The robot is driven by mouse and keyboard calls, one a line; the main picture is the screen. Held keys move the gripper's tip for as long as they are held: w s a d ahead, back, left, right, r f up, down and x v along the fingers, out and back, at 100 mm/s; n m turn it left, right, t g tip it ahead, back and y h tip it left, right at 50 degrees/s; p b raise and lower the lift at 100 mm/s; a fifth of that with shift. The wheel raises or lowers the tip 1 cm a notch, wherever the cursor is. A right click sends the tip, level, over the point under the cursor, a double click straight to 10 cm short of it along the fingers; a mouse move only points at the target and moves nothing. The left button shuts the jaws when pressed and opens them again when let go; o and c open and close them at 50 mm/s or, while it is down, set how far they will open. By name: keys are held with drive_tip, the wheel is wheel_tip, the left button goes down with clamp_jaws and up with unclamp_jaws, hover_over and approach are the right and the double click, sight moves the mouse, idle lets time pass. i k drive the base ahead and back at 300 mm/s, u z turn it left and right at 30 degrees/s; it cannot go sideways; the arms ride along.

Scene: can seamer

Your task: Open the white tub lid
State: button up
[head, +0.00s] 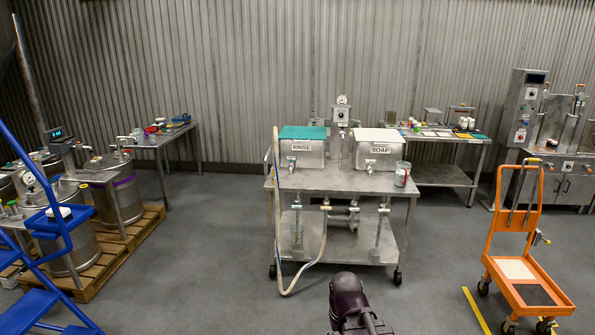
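A tub marked SOAP (376,156) stands at the right of the steel cart's top. Its white lid (378,135) lies flat on it and looks closed. A second tub, marked RINSE (302,160), stands at the left of the same top under a teal lid (303,132). A dark, rounded part of my arm rises at the bottom middle, in front of the cart and well apart from the tubs. I see no gripper fingers.
The wheeled steel cart (340,181) has a pale hose (277,230) hanging at its left. A jar (402,174) stands right of the SOAP tub. An orange trolley (528,291) stands right, blue steps (32,302) left. Grey floor between is clear.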

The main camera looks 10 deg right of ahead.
sight(373, 135)
drive_tip(key=z, duration=0.25)
drive_tip(key=i, duration=3.4)
drive_tip(key=u, duration=0.3)
